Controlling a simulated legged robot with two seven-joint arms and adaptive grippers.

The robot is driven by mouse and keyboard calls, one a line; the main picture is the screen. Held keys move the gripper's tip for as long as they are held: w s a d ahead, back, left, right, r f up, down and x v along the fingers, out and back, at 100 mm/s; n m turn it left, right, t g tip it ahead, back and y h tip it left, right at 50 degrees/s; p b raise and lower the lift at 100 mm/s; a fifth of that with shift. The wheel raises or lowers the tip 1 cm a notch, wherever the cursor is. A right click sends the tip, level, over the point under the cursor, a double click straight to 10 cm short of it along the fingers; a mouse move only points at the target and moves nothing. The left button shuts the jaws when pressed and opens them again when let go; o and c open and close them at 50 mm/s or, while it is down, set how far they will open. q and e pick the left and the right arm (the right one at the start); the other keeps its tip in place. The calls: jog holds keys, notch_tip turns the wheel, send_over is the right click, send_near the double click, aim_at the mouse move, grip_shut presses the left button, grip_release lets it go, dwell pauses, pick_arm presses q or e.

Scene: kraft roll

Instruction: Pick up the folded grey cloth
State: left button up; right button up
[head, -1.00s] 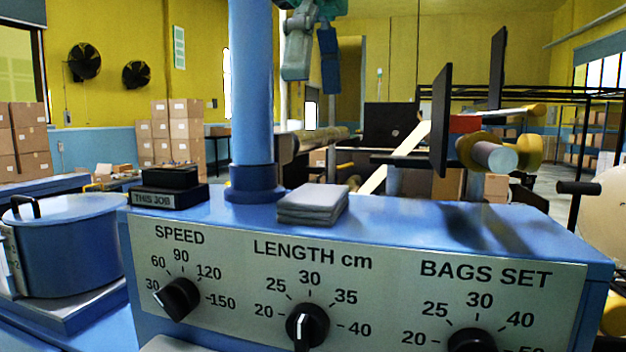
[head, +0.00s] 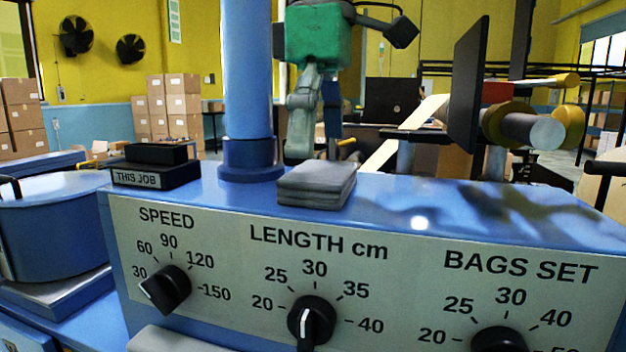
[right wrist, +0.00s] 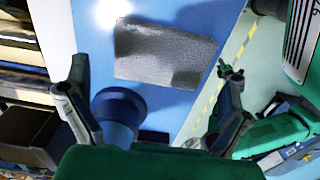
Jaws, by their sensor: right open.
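The folded grey cloth (head: 316,184) lies flat in a neat stack on the blue top of the control box (head: 440,205), right of the blue post. In the right wrist view the cloth (right wrist: 165,52) lies beyond my fingers, partly shaded. My right gripper (head: 315,156), green with grey fingers, points down just behind the cloth in the head view. Its fingers (right wrist: 153,72) are spread apart in the right wrist view, with nothing between them. It does not appear to touch the cloth.
The blue post (head: 248,90) stands close to the left of the cloth. A black block with a "THIS JOB" label (head: 150,172) sits further left. The box top right of the cloth is clear. Dials, including the length dial (head: 311,320), stick out from the front panel.

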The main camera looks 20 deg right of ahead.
aim_at(317, 169)
jog(key=f, duration=0.1)
jog(key=d+f, duration=0.1)
jog(key=f, duration=0.1)
jog(key=shift+s+f, duration=0.15)
jog(key=shift+f, duration=0.25)
jog(key=shift+w+a, duration=0.2)
jog(key=shift+w, duration=0.05)
jog(key=shift+s+a+r, duration=0.1)
jog(key=shift+a, duration=0.1)
jog(key=c, duration=0.6)
jog(key=shift+a, duration=0.2)
jog(key=shift+c, duration=1.1)
jog(key=shift+s+a, duration=0.1)
jog(key=shift+a, duration=0.05)
